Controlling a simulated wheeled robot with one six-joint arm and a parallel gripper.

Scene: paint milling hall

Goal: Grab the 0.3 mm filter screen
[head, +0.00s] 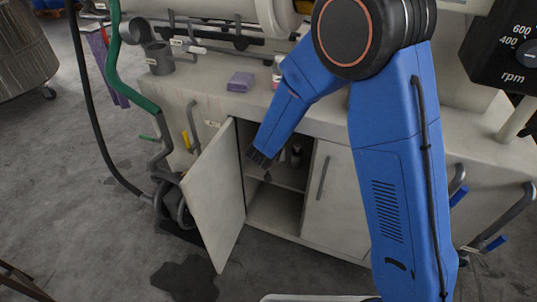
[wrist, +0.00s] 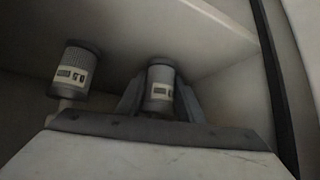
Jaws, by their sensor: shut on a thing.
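My gripper (head: 262,160) reaches into the open cabinet in the head view. In the wrist view its two fingers (wrist: 160,94) are shut on a small grey cylindrical filter screen (wrist: 160,82) with a pale label. I cannot read the number on this label surely. A second filter screen (wrist: 76,72), with a mesh top and a label that seems to read 0.5, is to the left, apart from the fingers. In the head view a grey cylinder (head: 296,156) shows in the cabinet right of my gripper; the held screen is hidden there.
The cabinet door (head: 215,195) stands open to the left of my arm. The right door (head: 330,200) is shut. The inner shelf (head: 288,178) lies below my gripper.

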